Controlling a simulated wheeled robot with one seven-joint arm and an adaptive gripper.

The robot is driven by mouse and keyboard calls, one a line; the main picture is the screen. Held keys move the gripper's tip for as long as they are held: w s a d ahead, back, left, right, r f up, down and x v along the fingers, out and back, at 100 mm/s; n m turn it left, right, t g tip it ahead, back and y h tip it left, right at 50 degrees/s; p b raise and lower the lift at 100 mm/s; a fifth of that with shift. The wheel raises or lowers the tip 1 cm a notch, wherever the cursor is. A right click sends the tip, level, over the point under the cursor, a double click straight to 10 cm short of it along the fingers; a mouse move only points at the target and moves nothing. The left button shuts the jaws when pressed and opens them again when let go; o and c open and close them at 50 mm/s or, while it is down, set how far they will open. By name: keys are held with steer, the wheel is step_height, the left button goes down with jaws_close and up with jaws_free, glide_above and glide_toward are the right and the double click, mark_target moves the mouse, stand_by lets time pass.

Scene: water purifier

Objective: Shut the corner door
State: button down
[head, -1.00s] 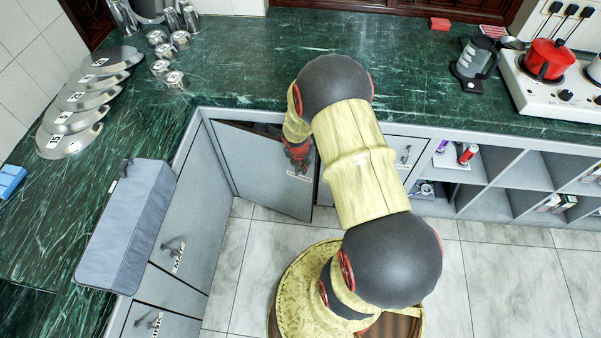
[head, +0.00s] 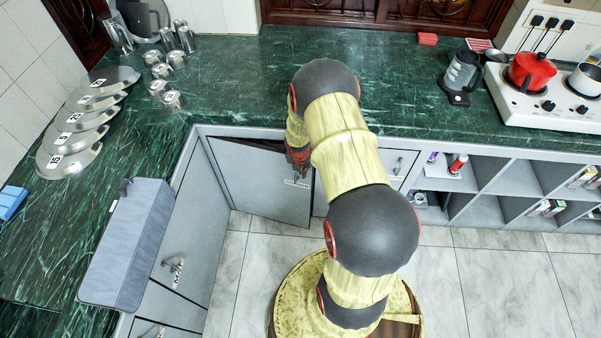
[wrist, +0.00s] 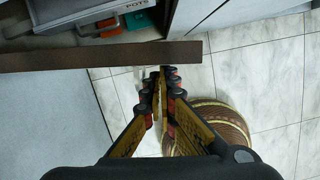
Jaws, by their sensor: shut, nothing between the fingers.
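The grey corner door (head: 255,185) sits in the cabinet's inner corner in the head view. It stands ajar, with a dark gap along its top. My gripper (head: 298,172) points down close to the door's free right side, near its label. In the wrist view, my gripper (wrist: 162,75) has its fingers together and empty. A brown edge strip (wrist: 90,57), apparently the door's top edge, runs just beyond the fingertips. The grey door face (wrist: 45,115) shows at left. Whether the fingers touch the door I cannot tell.
Beyond the brown strip, items in the cabinet show, one orange (wrist: 98,27). The green counter (head: 240,90) overhangs the door's top. A grey box (head: 125,245) lies on the left counter edge. Open shelves (head: 500,180) stand at right. The tiled floor (head: 480,280) is clear at right.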

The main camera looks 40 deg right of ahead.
steer(key=shift+w+d+p, duration=0.35)
steer(key=shift+d+p, duration=0.1)
steer(key=shift+d, duration=0.2)
steer(key=shift+w+d+p, duration=0.35)
steer(key=shift+d+p, duration=0.15)
steer(key=shift+d, duration=0.15)
steer(key=shift+w+d+p, duration=0.35)
steer(key=shift+d+p, duration=0.1)
steer(key=shift+d, duration=0.2)
